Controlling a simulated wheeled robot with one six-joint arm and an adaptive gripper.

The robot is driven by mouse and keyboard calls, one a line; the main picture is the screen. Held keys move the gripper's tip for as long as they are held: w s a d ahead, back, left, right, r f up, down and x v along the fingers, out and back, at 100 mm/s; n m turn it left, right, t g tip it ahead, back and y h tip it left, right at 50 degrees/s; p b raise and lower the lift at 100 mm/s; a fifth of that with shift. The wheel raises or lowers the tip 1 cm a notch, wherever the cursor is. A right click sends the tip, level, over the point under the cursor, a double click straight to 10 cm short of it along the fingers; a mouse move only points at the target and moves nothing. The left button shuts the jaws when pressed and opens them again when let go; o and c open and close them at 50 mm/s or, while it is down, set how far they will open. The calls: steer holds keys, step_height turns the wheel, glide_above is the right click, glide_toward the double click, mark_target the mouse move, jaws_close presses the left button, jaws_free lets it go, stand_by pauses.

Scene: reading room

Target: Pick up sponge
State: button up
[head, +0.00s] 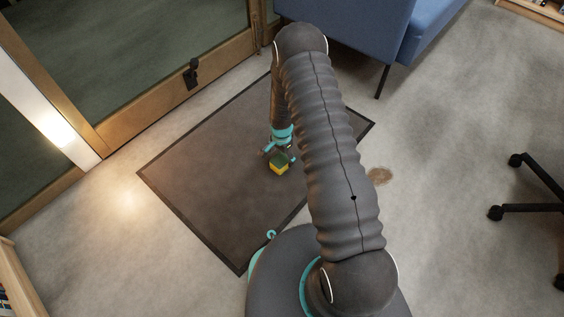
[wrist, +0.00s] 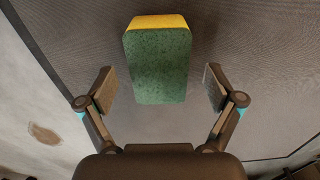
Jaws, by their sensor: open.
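The sponge (head: 279,166) has a green top and a yellow side and rests on the dark floor mat (head: 205,165). In the wrist view the sponge (wrist: 158,62) lies between and partly beyond my open fingers, its yellow edge at the far end. My gripper (wrist: 160,88) is open and empty, one finger on each side of the sponge with a gap on both sides. In the head view my gripper (head: 278,150) is just beside and over the sponge. How high it is above the mat I cannot tell.
A wood-framed glass door (head: 185,100) with a dark handle is at upper left. A blue sofa (head: 365,30) stands at the top. Dark chair legs (head: 525,210) are at right. A brown stain (head: 380,176) marks the floor. The mat around the sponge is clear.

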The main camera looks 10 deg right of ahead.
mark_target(282, 158)
step_height(282, 158, down, 4)
steer(key=shift+d, duration=0.1)
steer(key=c, duration=0.9)
steer(key=shift+o, duration=0.2)
steer(key=shift+r, duration=0.15)
step_height(282, 158, up, 4)
steer(key=shift+r, duration=0.25)
steer(key=s+d+r+p, duration=0.1)
steer(key=s+d+r, duration=0.5)
steer(key=d, duration=0.3)
steer(key=shift+s+d+r, duration=0.15)
steer(key=shift+s+d, duration=0.05)
steer(key=shift+d, duration=0.2)
steer(key=shift+o, duration=0.4)
